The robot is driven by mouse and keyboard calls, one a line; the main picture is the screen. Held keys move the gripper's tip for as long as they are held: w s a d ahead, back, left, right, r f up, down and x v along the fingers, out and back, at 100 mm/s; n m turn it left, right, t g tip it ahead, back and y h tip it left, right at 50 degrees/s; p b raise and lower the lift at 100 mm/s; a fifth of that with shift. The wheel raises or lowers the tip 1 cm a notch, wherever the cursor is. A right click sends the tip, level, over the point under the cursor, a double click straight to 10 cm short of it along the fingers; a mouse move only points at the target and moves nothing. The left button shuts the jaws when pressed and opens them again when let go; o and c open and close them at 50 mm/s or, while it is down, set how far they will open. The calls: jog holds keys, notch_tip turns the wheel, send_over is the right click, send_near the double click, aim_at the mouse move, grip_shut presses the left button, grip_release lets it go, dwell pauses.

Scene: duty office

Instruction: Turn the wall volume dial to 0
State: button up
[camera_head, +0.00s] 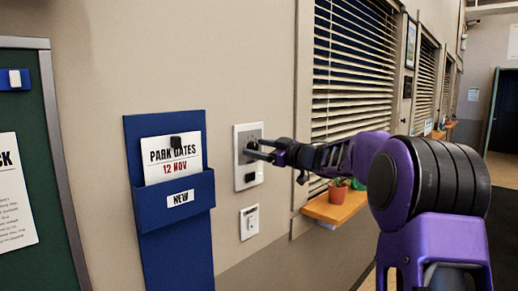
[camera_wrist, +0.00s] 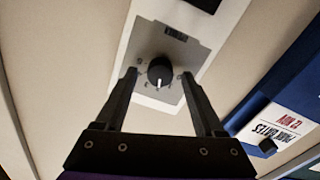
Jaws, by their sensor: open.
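The black volume dial (camera_wrist: 160,70) sits on a grey scale panel on a white wall plate (camera_wrist: 136,48). A white pointer line on the dial points towards the bottom of the wrist view; the scale marks are too small to read. My gripper (camera_wrist: 156,76) is open, with one finger on each side of the dial; I cannot tell whether either finger touches it. In the head view, my gripper (camera_head: 250,150) reaches from the right to the upper part of the wall plate (camera_head: 240,177), and its fingers largely hide the dial.
A blue wall holder (camera_head: 160,245) with a "PARK GATES" notice (camera_head: 160,160) hangs left of the plate. A smaller white plate (camera_head: 249,222) is below. An orange shelf (camera_head: 332,211) with a potted plant (camera_head: 338,192) and a blind-covered window (camera_head: 350,70) are to the right.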

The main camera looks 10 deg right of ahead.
jog(key=shift+c, duration=0.3)
grip_shut()
jog(key=n, duration=0.3)
jog(key=shift+n, duration=0.4)
jog(key=n+b, duration=0.1)
jog(key=n, duration=0.2)
jog(key=shift+f+n, duration=0.15)
jog(key=shift+n, duration=0.15)
jog(key=n+b, duration=0.1)
jog(key=n, duration=0.2)
jog(key=shift+a+n+b, duration=0.1)
jog(key=shift+n+b, duration=0.2)
jog(key=shift+b, duration=0.1)
jog(key=shift+s+n+b, duration=0.1)
jog(key=shift+n+b, duration=0.7)
jog(key=shift+n, duration=0.8)
